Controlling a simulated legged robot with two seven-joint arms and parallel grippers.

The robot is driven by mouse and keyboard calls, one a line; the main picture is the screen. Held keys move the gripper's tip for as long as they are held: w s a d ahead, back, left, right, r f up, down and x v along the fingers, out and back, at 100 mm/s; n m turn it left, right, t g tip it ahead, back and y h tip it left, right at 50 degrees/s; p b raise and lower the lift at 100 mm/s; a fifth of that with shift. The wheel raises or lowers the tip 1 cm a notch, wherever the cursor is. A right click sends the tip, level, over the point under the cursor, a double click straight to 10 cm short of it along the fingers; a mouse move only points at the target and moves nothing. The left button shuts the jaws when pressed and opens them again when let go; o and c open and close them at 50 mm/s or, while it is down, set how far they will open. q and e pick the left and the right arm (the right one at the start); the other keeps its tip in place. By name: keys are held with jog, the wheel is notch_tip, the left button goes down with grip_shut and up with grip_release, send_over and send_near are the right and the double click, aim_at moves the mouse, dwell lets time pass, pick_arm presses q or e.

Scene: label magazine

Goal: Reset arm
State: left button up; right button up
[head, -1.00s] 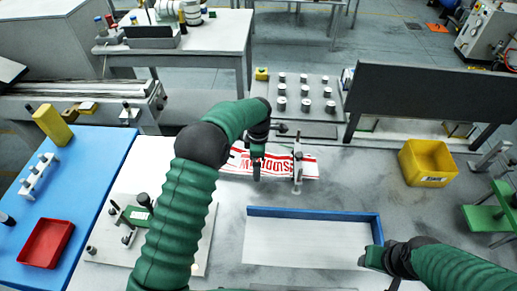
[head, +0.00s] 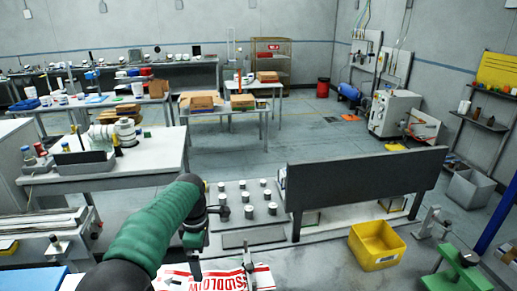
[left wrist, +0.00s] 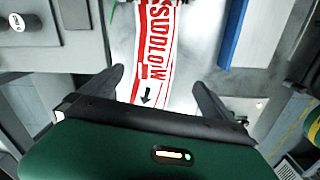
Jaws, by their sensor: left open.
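My left gripper (head: 195,268) hangs over the near bench at the bottom of the head view, at the left end of a white label strip with red print (head: 238,280). In the left wrist view, the two fingers of my left gripper (left wrist: 158,82) are spread apart with nothing held between them. The label strip (left wrist: 158,35) lies beyond and below that gap, with red letters and a black arrow. Whether the fingers touch the strip cannot be told. The right gripper is not in the head view.
A plate with several metal knobs (head: 249,212) lies behind the label strip. A dark upright panel (head: 365,184) stands to its right. A yellow bin (head: 377,245) sits at the right. In the left wrist view a blue edge (left wrist: 234,35) lies right of the strip.

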pick_arm(q)
jog(key=s+f+m+t, duration=0.1)
jog(key=s+f+m, duration=0.3)
jog(key=s+m, duration=0.5)
jog(key=s+f+m+t, duration=0.1)
jog(key=s+f+m, duration=0.3)
jog(key=s+m, duration=0.5)
jog(key=s, duration=0.7)
jog(key=shift+d+f+m, duration=0.15)
jog(key=shift+d+m, duration=0.05)
jog(key=shift+m, duration=0.2)
jog(key=shift+s, duration=0.1)
